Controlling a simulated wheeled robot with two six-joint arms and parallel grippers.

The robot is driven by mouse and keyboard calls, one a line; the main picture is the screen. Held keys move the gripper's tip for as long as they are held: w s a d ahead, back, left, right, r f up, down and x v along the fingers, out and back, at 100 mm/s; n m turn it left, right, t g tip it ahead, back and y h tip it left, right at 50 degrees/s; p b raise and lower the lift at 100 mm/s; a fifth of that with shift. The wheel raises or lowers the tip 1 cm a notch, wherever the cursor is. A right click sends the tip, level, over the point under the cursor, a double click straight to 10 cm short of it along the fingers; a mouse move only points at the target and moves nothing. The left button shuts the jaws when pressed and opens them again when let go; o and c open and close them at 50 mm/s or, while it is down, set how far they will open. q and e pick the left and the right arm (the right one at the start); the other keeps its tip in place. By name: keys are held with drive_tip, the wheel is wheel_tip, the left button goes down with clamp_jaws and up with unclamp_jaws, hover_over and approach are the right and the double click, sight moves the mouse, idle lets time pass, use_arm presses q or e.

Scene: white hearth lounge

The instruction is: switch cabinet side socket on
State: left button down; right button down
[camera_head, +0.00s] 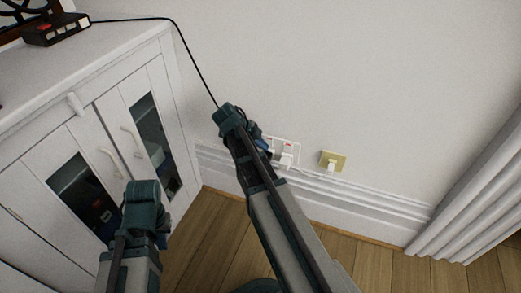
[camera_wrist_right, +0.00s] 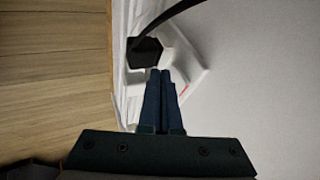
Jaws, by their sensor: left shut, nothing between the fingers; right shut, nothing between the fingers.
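The white double wall socket (camera_head: 294,146) sits low on the wall beside the cabinet, with red marks near its top edge. A white plug (camera_head: 286,160) is in its right half; my right arm covers most of its left half. In the right wrist view the socket plate (camera_wrist_right: 190,66) holds a black plug (camera_wrist_right: 145,52) with a black cable. My right gripper (camera_head: 266,144) is shut and empty, in front of the socket's left part. Its fingertips (camera_wrist_right: 160,72) appear close to the black plug; contact cannot be told. My left gripper (camera_head: 164,222) is shut and empty before the cabinet doors.
A white cabinet (camera_head: 170,100) with glass doors stands at left. On it is a black device (camera_head: 57,28), whose cable (camera_head: 195,65) runs down behind my right arm. A brass socket (camera_head: 343,158) with a white plug is farther right, then a curtain (camera_head: 475,200).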

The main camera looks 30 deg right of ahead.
idle(0.3)
drive_tip(key=shift+w+d+f+b, duration=0.25)
drive_tip(key=shift+d+f+b, duration=0.05)
drive_tip(key=shift+f+b, duration=0.15)
drive_tip(key=shift+r, duration=0.15)
